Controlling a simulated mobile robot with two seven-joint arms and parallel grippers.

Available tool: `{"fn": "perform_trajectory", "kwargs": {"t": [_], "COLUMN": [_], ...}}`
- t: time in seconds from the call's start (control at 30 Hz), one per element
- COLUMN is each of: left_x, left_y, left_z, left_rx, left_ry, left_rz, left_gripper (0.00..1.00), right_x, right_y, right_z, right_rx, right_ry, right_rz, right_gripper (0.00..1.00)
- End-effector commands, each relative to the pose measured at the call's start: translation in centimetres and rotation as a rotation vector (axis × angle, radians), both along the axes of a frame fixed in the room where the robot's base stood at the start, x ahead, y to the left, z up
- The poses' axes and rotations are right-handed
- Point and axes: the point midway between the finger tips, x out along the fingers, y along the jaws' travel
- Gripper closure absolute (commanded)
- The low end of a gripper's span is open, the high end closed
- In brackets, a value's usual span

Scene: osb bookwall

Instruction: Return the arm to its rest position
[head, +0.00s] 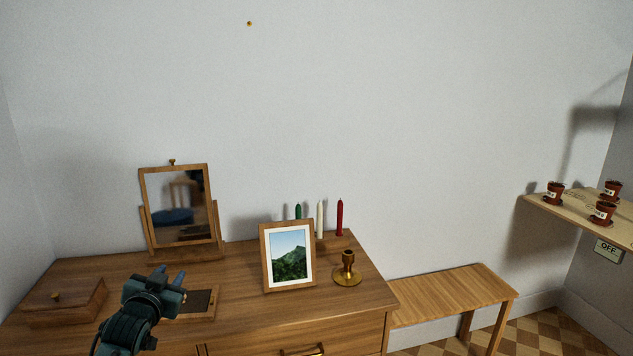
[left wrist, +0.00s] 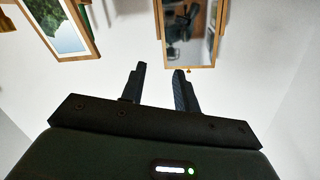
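My left gripper (head: 170,278) is above the left part of the wooden dresser (head: 240,270), in front of the mirror. In the left wrist view its two fingers (left wrist: 159,78) stand apart with nothing between them. The tilting mirror (head: 180,205) stands at the back left of the dresser; it also shows upside down in the left wrist view (left wrist: 190,32). My right gripper is in neither view.
On the dresser are a wooden box (head: 62,300), a flat wooden frame (head: 198,303) partly behind my gripper, a framed mountain picture (head: 288,256) and a brass candlestick (head: 347,270). Green, white and red candles (head: 340,218) stand behind. A bench (head: 450,294) is to the right.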

Motion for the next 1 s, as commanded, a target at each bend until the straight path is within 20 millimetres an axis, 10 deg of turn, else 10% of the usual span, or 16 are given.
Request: {"fn": "perform_trajectory", "kwargs": {"t": [0.27,0.5,0.73,1.0], "left_x": [-10.0,-24.2,-34.1,-36.7], "left_y": [-6.9,-13.8,-17.5,-18.3], "left_z": [-11.3,-18.8,-20.3,-20.3], "left_rx": [-0.055,-0.171,-0.273,-0.303], "left_ry": [0.163,0.344,0.461,0.492], "left_rz": [-0.107,-0.194,-0.219,-0.222], "left_gripper": [0.69,0.69,0.69,0.69], "right_x": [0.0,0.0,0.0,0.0], "right_y": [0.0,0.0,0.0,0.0], "right_z": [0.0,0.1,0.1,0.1], "right_rx": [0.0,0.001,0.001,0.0], "right_ry": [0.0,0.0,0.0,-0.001], "right_rz": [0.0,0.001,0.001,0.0], "right_gripper": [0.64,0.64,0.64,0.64]}}
